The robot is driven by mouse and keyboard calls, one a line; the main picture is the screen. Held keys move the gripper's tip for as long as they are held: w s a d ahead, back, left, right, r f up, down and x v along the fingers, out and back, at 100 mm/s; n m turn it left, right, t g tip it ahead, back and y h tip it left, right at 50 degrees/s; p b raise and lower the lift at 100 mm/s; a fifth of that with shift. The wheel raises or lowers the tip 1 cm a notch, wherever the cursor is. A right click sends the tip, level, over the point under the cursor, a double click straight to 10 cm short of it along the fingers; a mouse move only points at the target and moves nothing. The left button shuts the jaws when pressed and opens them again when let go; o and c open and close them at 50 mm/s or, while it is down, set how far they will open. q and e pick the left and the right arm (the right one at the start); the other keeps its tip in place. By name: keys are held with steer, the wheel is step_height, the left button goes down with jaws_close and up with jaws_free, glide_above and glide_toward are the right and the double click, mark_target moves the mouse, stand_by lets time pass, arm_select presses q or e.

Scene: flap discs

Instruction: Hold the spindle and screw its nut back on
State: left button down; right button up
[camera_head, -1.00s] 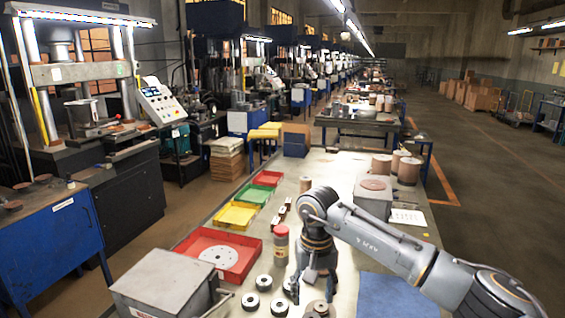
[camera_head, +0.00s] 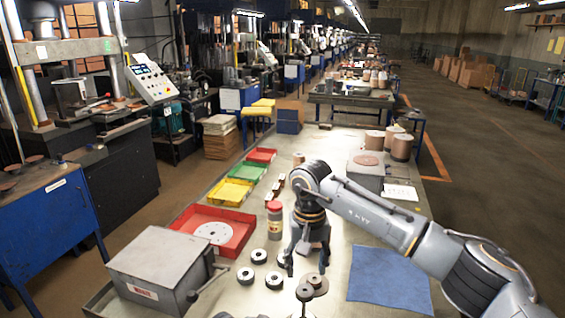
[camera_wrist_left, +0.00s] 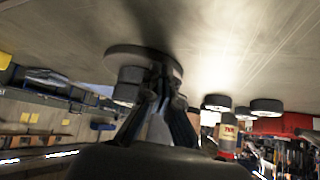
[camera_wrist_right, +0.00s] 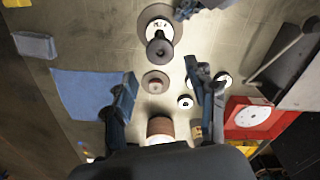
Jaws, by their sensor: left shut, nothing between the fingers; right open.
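The spindle (camera_head: 304,293) stands at the bottom edge of the head view, a dark round top on a post. In the right wrist view the spindle (camera_wrist_right: 158,35) shows a wide round base. A brown round disc (camera_head: 316,283) with a raised centre lies just beyond it. I cannot tell which part is the nut. My right gripper (camera_head: 305,264) is open and empty, pointing down above the table beyond the disc. My left gripper (camera_wrist_left: 160,78) is shut and empty, its tips in front of a round dark base with a short cylinder; whether they touch is unclear.
Several black rings (camera_head: 259,256) lie left of my right gripper. A red-capped bottle (camera_head: 274,218), a red tray (camera_head: 238,246) and a grey box (camera_head: 157,267) stand farther left. A blue cloth (camera_head: 388,274) lies on clear table at the right.

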mark_target(305, 292)
steer(key=m, duration=0.4)
steer(key=shift+f, duration=0.1)
steer(key=m, duration=0.4)
steer(key=shift+f+m, duration=0.15)
steer(key=shift+m, duration=0.25)
steer(key=m, duration=0.7)
steer(key=shift+f, duration=0.25)
steer(key=shift+m, duration=1)
steer(key=shift+f, duration=4.55)
